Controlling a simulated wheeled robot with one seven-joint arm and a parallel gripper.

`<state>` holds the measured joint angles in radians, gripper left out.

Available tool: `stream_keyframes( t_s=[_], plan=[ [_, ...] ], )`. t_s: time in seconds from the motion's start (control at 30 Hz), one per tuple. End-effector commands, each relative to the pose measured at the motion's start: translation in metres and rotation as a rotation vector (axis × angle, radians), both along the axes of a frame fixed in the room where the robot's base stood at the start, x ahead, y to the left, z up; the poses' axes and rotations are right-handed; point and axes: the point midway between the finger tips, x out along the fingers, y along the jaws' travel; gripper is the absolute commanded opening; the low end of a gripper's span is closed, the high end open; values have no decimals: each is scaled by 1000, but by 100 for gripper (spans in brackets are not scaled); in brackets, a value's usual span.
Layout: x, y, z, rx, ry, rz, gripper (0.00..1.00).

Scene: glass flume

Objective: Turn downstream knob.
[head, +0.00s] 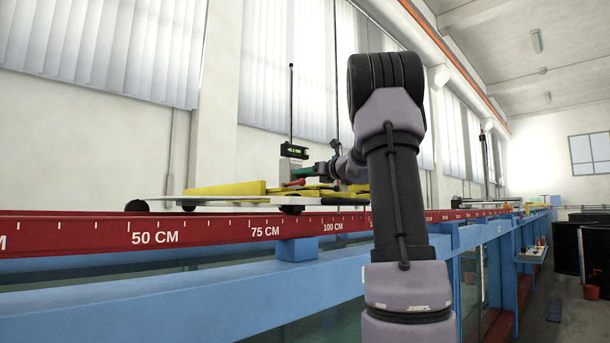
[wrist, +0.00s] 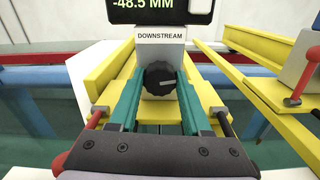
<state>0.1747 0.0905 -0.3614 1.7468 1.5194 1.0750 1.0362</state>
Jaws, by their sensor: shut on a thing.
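In the head view my gripper (head: 303,172) reaches left to the gauge post above the carriage, and the knob cannot be made out there. The small gauge display (head: 293,151) shows green digits.
A yellow frame (wrist: 103,70) surrounds the gauge post. A red-knobbed lever (wrist: 313,54) on a grey block stands at the right. The red scale rail (head: 190,233) and blue flume beam (head: 180,290) run along the front. A thin vertical rod (head: 291,100) rises above the gauge.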

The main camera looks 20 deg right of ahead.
Motion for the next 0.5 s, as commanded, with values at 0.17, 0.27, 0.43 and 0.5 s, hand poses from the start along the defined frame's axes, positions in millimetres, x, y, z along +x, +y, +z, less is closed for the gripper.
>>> stream_keyframes(
  t_s=[0.17, 0.27, 0.43, 0.5],
  plan=[
    [0, 0, 0, 3, 1, 0, 0],
    [0, 0, 0, 3, 1, 0, 60],
    [0, 0, 0, 2, 1, 0, 78],
    [0, 0, 0, 2, 1, 0, 78]
  ],
)
